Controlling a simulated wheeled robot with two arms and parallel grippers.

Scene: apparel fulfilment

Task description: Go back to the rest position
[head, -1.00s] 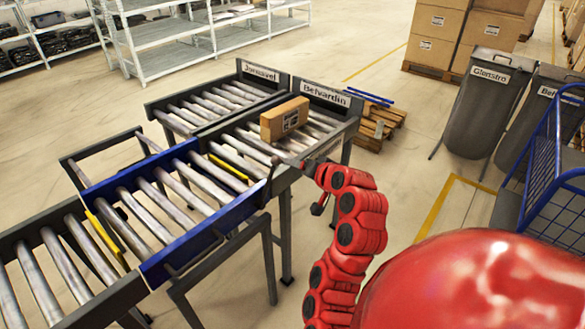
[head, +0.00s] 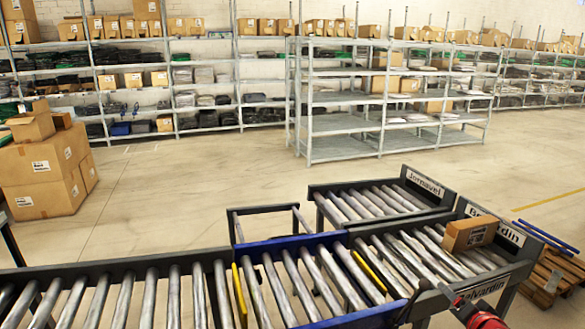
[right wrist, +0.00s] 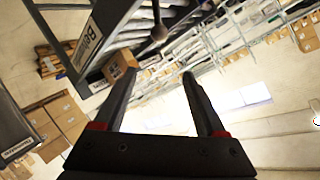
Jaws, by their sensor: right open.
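My right gripper (head: 430,290) shows at the lower right of the head view, in front of the near side of the roller conveyor. In the right wrist view my right gripper (right wrist: 158,75) has its two dark fingers spread with nothing between them. A brown cardboard box (head: 469,234) with a label sits on the rollers of the lane signed Belvardin, beyond and to the right of the gripper. The box (right wrist: 119,70) also shows beside the left finger in the wrist view. My left gripper is not in view.
The roller conveyor (head: 240,252) with a blue frame section runs across the foreground. A second lane signed Jornavel (head: 425,181) lies behind. Stacked cartons (head: 47,180) stand at left, a wooden pallet (head: 551,275) at right. Grey shelving (head: 345,124) is behind open floor.

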